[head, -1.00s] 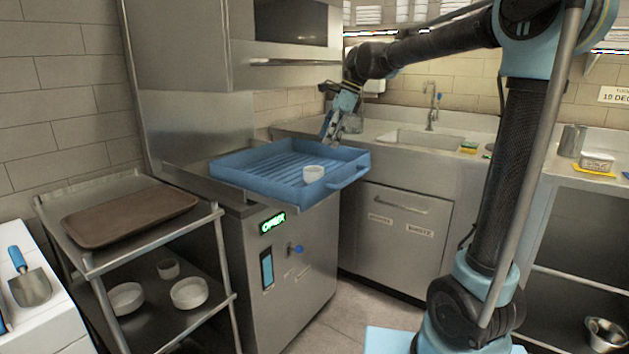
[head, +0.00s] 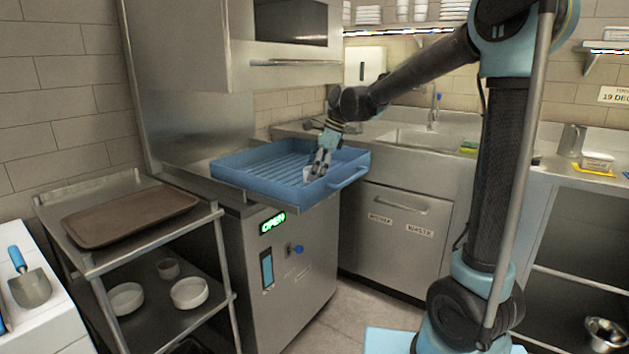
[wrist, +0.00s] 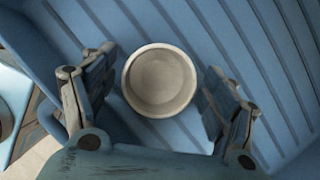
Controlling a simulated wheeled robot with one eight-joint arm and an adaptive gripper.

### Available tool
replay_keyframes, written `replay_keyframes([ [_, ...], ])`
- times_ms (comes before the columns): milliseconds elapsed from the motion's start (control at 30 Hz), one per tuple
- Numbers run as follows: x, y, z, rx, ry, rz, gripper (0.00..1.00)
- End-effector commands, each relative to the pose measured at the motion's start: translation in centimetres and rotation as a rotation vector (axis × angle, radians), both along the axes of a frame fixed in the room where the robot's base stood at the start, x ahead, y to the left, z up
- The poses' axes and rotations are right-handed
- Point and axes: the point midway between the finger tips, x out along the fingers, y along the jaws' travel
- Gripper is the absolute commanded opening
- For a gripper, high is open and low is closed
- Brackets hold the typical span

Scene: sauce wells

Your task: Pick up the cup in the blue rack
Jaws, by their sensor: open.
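The blue rack (head: 232,178) sits on the machine's counter, with a ribbed floor and a handle at the front right. The white cup (head: 307,174) stands upright in the rack near its right front corner, partly hidden by my gripper (head: 317,176). In the wrist view, the cup (wrist: 160,80) shows from above, empty, on the rack floor (wrist: 225,30). My gripper (wrist: 158,92) is open, with one finger on each side of the cup and a visible gap on both sides.
A wheeled cart with a brown tray (head: 130,216) on top and white bowls (head: 189,293) below stands at left. The dishwasher's raised hood (head: 180,50) hangs above the rack's back left. A sink (head: 405,140) lies behind at right.

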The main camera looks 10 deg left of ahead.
Motion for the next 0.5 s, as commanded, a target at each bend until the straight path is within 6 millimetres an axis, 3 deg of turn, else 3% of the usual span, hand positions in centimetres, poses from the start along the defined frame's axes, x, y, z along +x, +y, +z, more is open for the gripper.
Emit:
replay_keyframes([
  [333, -0.09, 0.25, -0.63, 0.0, 0.0, 0.0, 0.77],
  [500, -0.08, 0.23, -0.62, 0.0, 0.0, 0.0, 0.38],
])
